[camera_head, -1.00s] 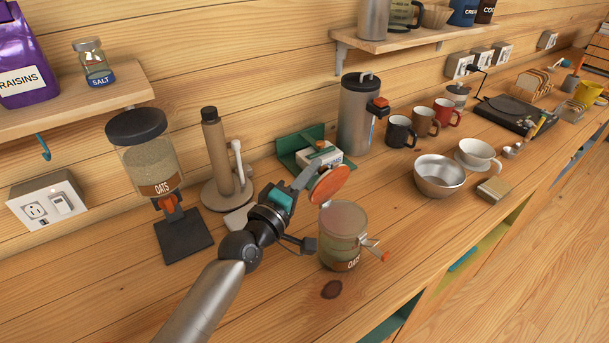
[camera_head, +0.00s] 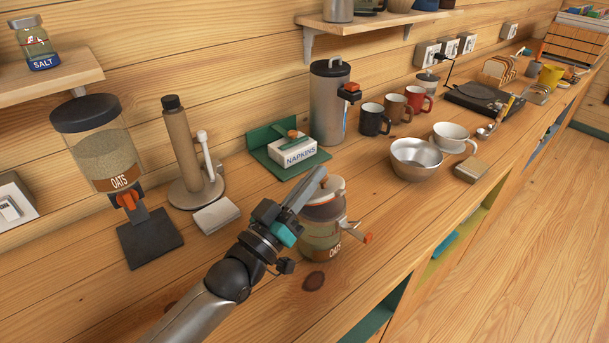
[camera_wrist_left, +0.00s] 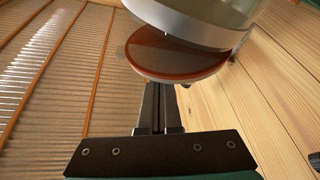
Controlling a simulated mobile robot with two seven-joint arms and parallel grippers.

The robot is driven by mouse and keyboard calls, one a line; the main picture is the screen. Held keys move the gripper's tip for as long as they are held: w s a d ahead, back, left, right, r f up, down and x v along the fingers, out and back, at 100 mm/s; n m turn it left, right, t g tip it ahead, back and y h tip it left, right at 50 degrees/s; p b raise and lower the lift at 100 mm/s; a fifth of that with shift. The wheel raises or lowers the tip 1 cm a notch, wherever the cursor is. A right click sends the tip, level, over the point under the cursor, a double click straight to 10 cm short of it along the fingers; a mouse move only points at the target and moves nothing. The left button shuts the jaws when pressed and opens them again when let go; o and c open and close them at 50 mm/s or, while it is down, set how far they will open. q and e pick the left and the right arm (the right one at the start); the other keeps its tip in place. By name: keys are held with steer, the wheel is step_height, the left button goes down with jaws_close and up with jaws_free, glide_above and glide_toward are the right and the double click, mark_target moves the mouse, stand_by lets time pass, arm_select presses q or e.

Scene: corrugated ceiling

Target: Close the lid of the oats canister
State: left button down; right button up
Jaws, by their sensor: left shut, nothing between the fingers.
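The oats canister (camera_head: 321,240) is a clear jar with an OATS label, standing on the counter beside my left gripper (camera_head: 318,180). Its orange and pale round lid (camera_head: 324,191) lies over the mouth, partly hidden by the gripper. In the left wrist view, the lid (camera_wrist_left: 172,56) shows as a red-brown disc close to the jar's silver rim (camera_wrist_left: 185,24), at a slight angle to it. My left fingers (camera_wrist_left: 160,98) are shut and empty, right at the lid's edge; I cannot tell if they touch. A clasp with an orange tab (camera_head: 366,238) sticks out to the right. My right gripper is not in view.
A metal bowl (camera_head: 415,160) and mugs (camera_head: 373,119) are to the right. Counter around the canister's front is clear, up to the edge.

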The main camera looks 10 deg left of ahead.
mark_target(321, 195)
arm_select(q)
steer(key=f+m+h, duration=0.1)
steer(key=m, duration=0.1)
steer(key=s+d+f+m+g+b, duration=0.1)
steer(key=m, duration=0.1)
steer(key=shift+d+h, duration=0.1)
steer(key=shift+h, duration=0.3)
steer(key=shift+s+d+f, duration=0.15)
steer(key=shift+d+f, duration=0.05)
steer(key=shift+f, duration=0.1)
steer(key=shift+f, duration=0.1)
